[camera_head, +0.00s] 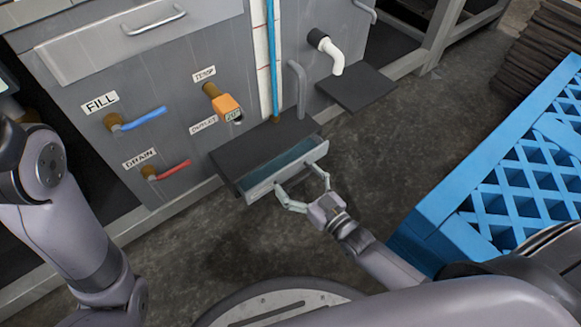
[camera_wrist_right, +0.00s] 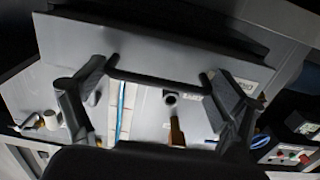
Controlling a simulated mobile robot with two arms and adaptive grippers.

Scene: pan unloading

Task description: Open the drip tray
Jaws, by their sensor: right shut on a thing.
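The drip tray (camera_head: 288,168) is a grey drawer under a dark flat cover (camera_head: 255,148) at the foot of the machine. It stands partly pulled out, and its bluish inside shows behind the front panel. My right gripper (camera_head: 295,180) is at the tray's front, its two fingers spread along the panel. In the right wrist view, the tray's dark bar handle (camera_wrist_right: 160,80) runs between the fingers, and the gripper is shut on it. The exact finger contact is hard to see. My left arm shows at the left, but its gripper is out of view.
A white spout (camera_head: 331,56) and a dark shelf (camera_head: 355,88) are to the right. A blue pallet (camera_head: 510,165) stands at right. Floor before the tray is clear.

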